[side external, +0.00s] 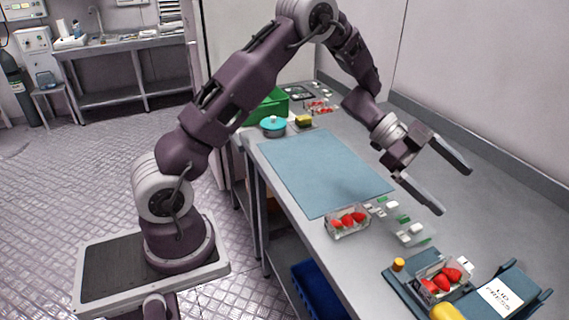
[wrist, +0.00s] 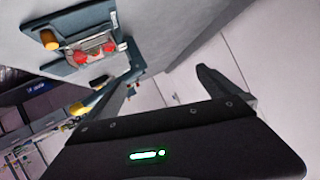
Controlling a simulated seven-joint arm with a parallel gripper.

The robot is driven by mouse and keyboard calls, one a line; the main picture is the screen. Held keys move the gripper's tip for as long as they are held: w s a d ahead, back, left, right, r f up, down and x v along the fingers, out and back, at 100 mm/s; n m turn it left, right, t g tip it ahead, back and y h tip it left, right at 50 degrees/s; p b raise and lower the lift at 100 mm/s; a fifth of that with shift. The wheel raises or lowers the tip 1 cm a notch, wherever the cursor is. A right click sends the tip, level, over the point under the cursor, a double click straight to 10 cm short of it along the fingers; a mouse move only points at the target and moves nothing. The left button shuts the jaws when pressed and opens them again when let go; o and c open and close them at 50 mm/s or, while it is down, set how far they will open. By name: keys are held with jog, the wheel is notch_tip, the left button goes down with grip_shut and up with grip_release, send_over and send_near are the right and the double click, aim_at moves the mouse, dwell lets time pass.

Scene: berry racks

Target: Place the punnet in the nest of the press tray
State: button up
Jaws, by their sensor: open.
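A clear punnet of red strawberries (side external: 442,281) stands on the dark blue press tray (side external: 400,279) at the lower right; whether it is fully seated in the nest I cannot tell. The punnet (wrist: 95,50) and tray (wrist: 66,57) also show in the wrist view, at upper left. A second clear punnet of strawberries (side external: 348,222) stands on the bench by the blue mat's near edge. My gripper (side external: 453,190) is open and empty, raised above the bench and apart from both punnets. Its spread fingers show in the wrist view (wrist: 163,78).
A white "LID PRESS" label (side external: 500,297) lies on the tray's right part. Yellow pieces (side external: 398,265) sit at its left and front. Small white and green pieces (side external: 410,232) lie between the punnets. The blue mat (side external: 320,170) is clear. A wall runs along the bench's right.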

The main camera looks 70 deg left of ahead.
jog(key=w+a+r+n+t+y, duration=0.3)
jog(key=r+t, duration=0.2)
jog(key=r, duration=0.4)
jog(key=s+a+r+n+t+y, duration=0.3)
jog(key=s+a+r+n+y, duration=0.4)
jog(key=r, duration=0.3)
jog(key=s+a+f+n+g+y, duration=0.1)
jog(key=s+a+n+g+y, duration=0.15)
jog(key=s, duration=0.55)
jog(key=s+a+f+n+g+y, duration=0.1)
jog(key=s+f+n+g+y, duration=0.15)
jog(key=s, duration=0.55)
jog(key=s+d+f+g+h, duration=0.1)
jog(key=s+d+f, duration=0.1)
jog(key=s, duration=0.5)
jog(key=s+d+f+n+g+h, duration=0.1)
jog(key=s+d+f+g+h, duration=0.1)
jog(key=s, duration=0.6)
jog(key=shift+d+f, duration=0.5)
jog(key=shift+d, duration=0.4)
